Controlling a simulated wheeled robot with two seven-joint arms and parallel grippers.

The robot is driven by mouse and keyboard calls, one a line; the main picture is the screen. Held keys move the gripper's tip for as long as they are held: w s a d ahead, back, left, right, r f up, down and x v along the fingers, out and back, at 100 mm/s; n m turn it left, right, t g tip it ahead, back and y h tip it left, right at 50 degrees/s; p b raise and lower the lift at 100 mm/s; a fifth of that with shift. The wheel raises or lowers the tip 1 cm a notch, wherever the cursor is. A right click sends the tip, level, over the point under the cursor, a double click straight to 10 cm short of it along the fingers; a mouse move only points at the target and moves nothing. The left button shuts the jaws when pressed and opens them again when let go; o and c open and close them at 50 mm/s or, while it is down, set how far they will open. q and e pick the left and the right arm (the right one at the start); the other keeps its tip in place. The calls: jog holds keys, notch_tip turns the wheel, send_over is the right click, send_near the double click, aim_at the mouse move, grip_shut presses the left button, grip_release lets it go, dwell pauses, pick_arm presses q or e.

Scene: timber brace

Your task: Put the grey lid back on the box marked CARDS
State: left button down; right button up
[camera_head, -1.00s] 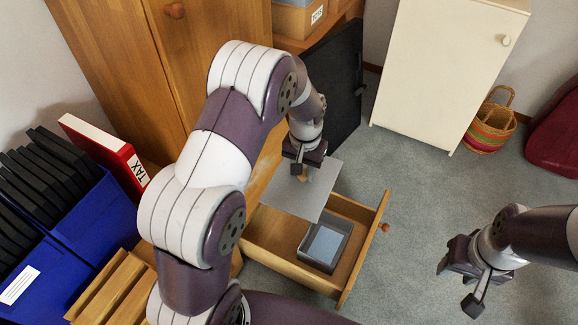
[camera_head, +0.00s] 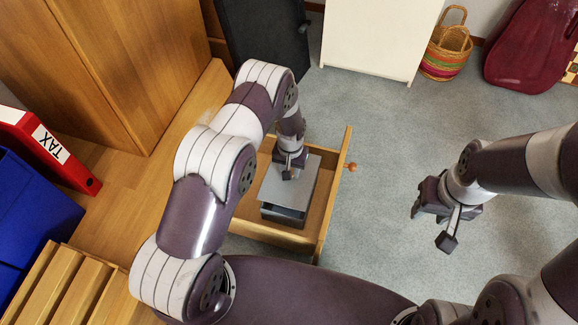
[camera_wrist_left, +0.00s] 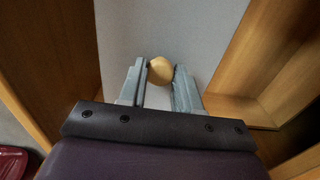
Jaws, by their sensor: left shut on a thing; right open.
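The grey lid (camera_head: 292,193) is a flat sheet with a round wooden knob (camera_wrist_left: 160,70). My left gripper (camera_head: 288,172) is shut on that knob, as the left wrist view shows. The lid is over the dark grey box (camera_head: 283,215), which stands in an open wooden drawer (camera_head: 262,232). The lid hides the box's top; I cannot tell whether the two touch. No CARDS mark is readable. My right gripper (camera_head: 433,227) is open and empty above the carpet, right of the drawer.
The drawer front with its wooden knob (camera_head: 351,166) stands right of the box. A red TAX binder (camera_head: 40,145) and blue holders (camera_head: 30,215) are at the left. A striped basket (camera_head: 446,52) and white cabinet (camera_head: 370,40) stand at the back. The carpet at right is clear.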

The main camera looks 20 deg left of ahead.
pick_arm(q)
notch_tip(320, 180, down, 4)
jog(key=b, duration=0.3)
jog(key=shift+f, duration=0.25)
jog(key=shift+f+b, duration=0.5)
jog(key=shift+f, duration=0.05)
jog(key=shift+f, duration=0.55)
dwell(1.0)
jog(key=shift+c, duration=1.1)
grip_release()
